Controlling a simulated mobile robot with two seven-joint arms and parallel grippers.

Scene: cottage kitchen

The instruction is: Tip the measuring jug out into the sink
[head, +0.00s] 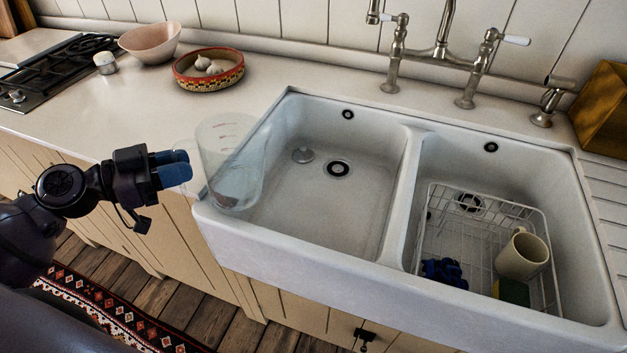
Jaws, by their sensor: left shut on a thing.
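The clear measuring jug (231,160) with red markings is in my left gripper (183,168), which is shut on its handle side. The jug is close to upright, over the front left corner of the sink (300,249). Some clear liquid seems to show in its lower part. The sink is white with two basins. The left basin (345,205) has a dark-ringed drain and a small round metal piece, perhaps a plug. My right gripper is not in view.
A white wire rack (483,195) with a cream mug (521,256), a dark blue item and a sponge fills the right basin. A tap (440,50) stands behind. A patterned bowl (209,70), pink bowl (151,42) and hob (50,70) are on the left counter.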

